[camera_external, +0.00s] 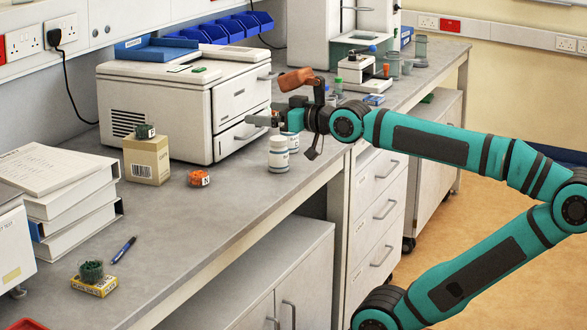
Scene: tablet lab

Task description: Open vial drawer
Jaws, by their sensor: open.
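A white benchtop unit (155,118) stands on the grey bench against the wall. Its front has an upper panel (238,97) and a lower drawer (232,140), both looking closed; no label shows which is the vial drawer. My gripper (258,119) is open and points left at the lower drawer front, near its upper right part. The fingers partly cover the drawer's handle area, and I cannot tell whether they touch it. No object shows between the fingers.
White bottles (278,154) stand just below my gripper near the bench's front edge. Small lab equipment (357,75) stands behind my wrist. Bench between jar and bottles is clear.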

